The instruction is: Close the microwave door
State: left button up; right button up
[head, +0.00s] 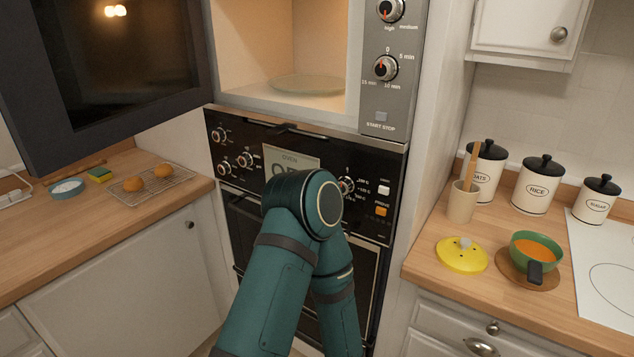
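The microwave (379,100) is built in above the oven, with its lit cavity exposed. A glass turntable plate (306,84) lies on the cavity floor. The microwave door (55,107) stands wide open, swung out to the left, its dark glass facing me. The control panel with two dials is on the microwave's right side. A teal arm of mine rises from the bottom middle and bends in front of the oven, below the microwave and apart from the door. Neither of my grippers shows in the head view.
The oven panel (228,145) is below the microwave. The left counter (98,214) holds a cooling rack (185,176) with buns, below the open door. The right counter (426,255) holds canisters (537,184), a yellow lid (462,256) and a green pot (524,241).

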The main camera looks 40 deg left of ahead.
aim_at(110, 73)
jog(key=j+u, duration=0.2)
jog(key=j, duration=0.25)
jog(key=i+j+u, duration=0.2)
jog(key=j, duration=0.2)
jog(key=j+u, duration=0.25)
jog(key=j, duration=0.2)
jog(key=k, duration=0.1)
